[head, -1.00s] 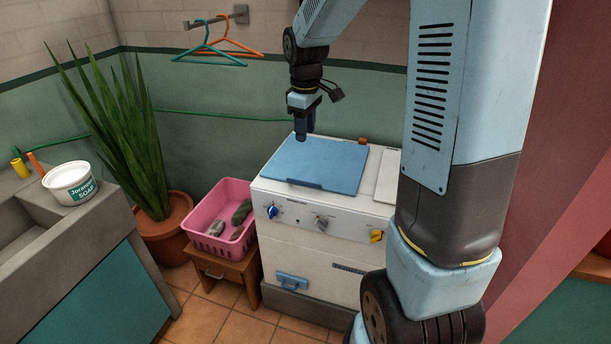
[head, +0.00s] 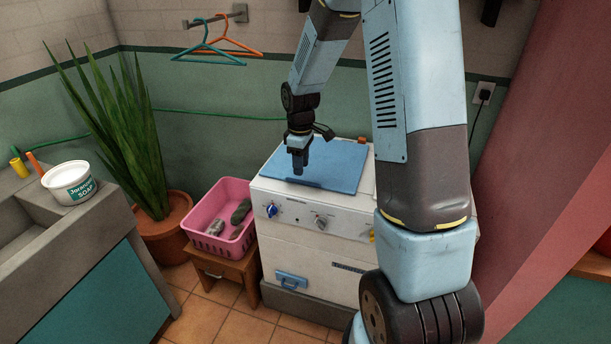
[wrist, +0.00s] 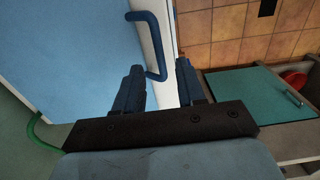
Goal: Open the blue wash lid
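The blue wash lid (head: 340,160) lies flat and closed on top of the white washing machine (head: 325,235). It fills much of the left side of the wrist view (wrist: 75,50). A blue bar handle (wrist: 158,45) runs along the lid's front edge. My gripper (head: 299,174) is over the front left part of the lid, pointing down. In the wrist view its two fingers (wrist: 160,68) are apart, with the handle showing between and beyond them. Nothing is held. I cannot tell whether a finger touches the lid or handle.
A pink basket (head: 220,220) with grey items stands on a small wooden stool (head: 225,270) left of the machine. A potted plant (head: 120,140) and a sink counter (head: 90,250) with a soap tub (head: 70,183) are farther left. Clothes hangers (head: 210,45) hang on the wall behind.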

